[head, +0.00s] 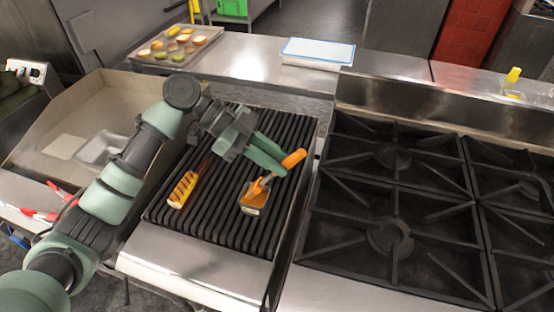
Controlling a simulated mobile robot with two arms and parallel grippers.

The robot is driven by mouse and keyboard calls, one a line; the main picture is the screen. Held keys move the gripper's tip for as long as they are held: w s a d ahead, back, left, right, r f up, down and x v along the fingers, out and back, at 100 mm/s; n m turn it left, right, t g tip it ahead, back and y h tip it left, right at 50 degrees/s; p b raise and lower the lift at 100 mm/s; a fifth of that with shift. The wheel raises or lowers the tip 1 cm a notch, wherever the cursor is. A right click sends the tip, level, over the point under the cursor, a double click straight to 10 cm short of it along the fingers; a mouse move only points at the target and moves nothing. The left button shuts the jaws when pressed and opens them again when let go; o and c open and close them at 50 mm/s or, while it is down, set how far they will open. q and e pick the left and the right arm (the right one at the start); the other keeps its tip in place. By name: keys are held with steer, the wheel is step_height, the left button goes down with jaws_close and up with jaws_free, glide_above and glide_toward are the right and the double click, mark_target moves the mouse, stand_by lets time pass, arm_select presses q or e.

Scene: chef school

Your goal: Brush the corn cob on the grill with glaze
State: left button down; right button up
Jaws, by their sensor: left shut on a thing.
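The yellow corn cob (182,190) with dark grill marks lies on the black grill grate (214,216), at its left front. My left gripper (283,163) is shut on the orange handle of a brush (292,159), above the right side of the grill. The brush slants down to the left, and its lower end is at the glaze container; I cannot tell how deep it dips. My right gripper is not in view.
A tray (203,33) of several cut vegetables stands on the back counter, beside a white, blue-edged board (318,52). A stove (390,200) with black burner grates is right of the grill. A metal basin (62,118) and red-handled tongs (40,214) are at left.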

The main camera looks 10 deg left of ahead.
arm_select(q)
steer(key=shift+r+p, duration=1.85)
steer(key=shift+r, duration=1.25)
steer(key=shift+a+f, duration=0.1)
steer(key=shift+f, duration=0.15)
steer(key=s+a+f+n+t+y+b, duration=0.1)
steer(key=s+a+f+n+t+b, duration=0.1)
steer(key=s+a+f+n+t, duration=0.2)
steer(key=s+a+f+n+t+y+b, duration=0.1)
steer(key=s+a+f+n+t+b, duration=0.2)
steer(key=a, duration=0.7)
steer(key=s+f+n+t, duration=0.1)
steer(key=s+n, duration=0.1)
steer(key=shift+s+f+t, duration=0.15)
steer(key=shift+s+t, duration=0.15)
steer(key=shift+s, duration=0.1)
